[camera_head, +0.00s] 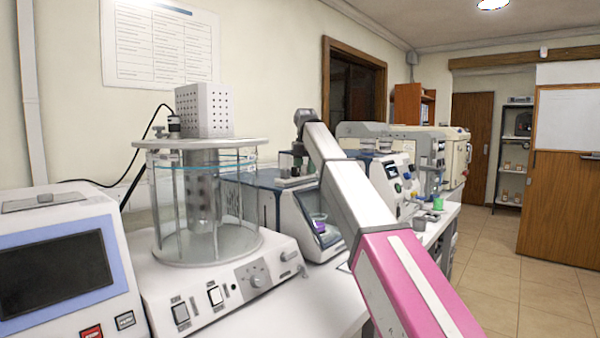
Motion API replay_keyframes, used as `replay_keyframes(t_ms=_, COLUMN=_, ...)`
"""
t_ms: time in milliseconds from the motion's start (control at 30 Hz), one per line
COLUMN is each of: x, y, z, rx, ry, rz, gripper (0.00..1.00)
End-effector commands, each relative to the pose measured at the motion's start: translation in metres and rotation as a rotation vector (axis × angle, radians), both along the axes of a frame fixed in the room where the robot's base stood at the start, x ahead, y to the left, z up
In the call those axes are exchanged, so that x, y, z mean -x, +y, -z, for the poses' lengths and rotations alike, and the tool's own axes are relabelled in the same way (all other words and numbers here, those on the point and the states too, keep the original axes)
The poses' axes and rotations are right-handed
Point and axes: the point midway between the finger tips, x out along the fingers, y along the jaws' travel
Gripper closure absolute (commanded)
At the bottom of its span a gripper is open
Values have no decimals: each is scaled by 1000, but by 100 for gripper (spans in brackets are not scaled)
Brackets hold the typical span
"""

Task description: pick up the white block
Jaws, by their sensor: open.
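A white block (204,110) with rows of small dark holes stands upright on top of a round glass vessel (190,225) at the left of centre. I take this for the white block. My arm reaches in from the lower right, with a pink link and white links. My gripper (298,158) hangs below the grey wrist, to the right of the block and apart from it. It is small and dark against the machine behind, and its fingers are hard to make out. It is open, and I see nothing held in it.
The glass vessel stands on a white base with switches and a dial (257,274). A device with a blue-framed screen (55,272) stands at the left front. Several bench machines, including a blue and white one (318,214), line the counter behind my arm. Open tiled floor (530,280) lies to the right.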

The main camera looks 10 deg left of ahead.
Motion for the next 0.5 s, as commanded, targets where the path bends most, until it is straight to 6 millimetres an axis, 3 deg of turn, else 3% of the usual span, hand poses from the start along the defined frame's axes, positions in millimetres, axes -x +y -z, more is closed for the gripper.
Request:
replay_keyframes(t_ms=300, x=5, y=-4, z=2, rx=-1, ry=-1, rz=-1, gripper=48)
replay_keyframes(t_ms=433, x=5, y=-4, z=2, rx=-1, ry=-1, rz=-1, gripper=90)
replay_keyframes(t_ms=467, x=5, y=-4, z=2, rx=-1, ry=-1, rz=-1, gripper=98)
replay_keyframes(t_ms=500, x=5, y=-4, z=2, rx=0, ry=-1, rz=-1, gripper=98)
